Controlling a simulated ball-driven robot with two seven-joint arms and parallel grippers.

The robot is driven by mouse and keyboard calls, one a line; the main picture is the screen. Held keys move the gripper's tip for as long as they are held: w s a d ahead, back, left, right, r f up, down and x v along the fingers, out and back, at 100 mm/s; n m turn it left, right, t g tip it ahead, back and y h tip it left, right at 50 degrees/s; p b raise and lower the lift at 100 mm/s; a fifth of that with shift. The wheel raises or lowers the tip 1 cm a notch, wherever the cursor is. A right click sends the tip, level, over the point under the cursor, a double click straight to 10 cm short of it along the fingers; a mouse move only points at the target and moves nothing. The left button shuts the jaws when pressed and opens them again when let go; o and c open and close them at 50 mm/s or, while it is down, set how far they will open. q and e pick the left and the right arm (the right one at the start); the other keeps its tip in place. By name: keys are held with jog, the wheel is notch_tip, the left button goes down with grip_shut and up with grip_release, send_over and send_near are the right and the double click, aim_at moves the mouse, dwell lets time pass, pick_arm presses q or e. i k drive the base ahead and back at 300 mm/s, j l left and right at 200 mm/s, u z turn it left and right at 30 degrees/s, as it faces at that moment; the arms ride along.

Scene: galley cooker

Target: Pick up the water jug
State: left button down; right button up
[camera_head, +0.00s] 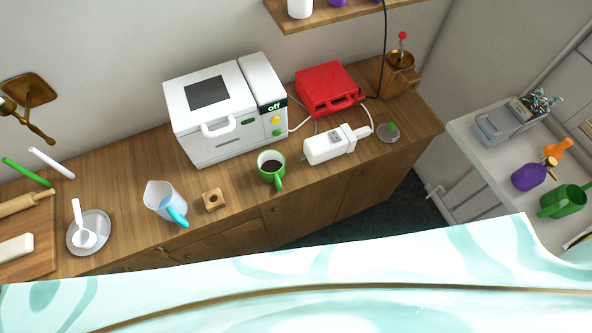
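The water jug (160,198) is a clear, pale jug with a turquoise handle. It stands on the wooden counter (119,171), left of centre, in front of the white cooker. Its handle points toward the front right of the counter. Nothing is holding it. I cannot tell whether there is water in it. Neither my left nor my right gripper shows in the head view.
A wooden block with a hole (213,200) sits just right of the jug, and a green mug (270,170) stands further right. A plate with a white scoop (89,233) lies to the left. The white cooker (222,112) stands behind. A pale patterned surface (330,285) covers the foreground.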

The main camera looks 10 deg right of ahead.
aim_at(161, 197)
jog(key=u, duration=1.4)
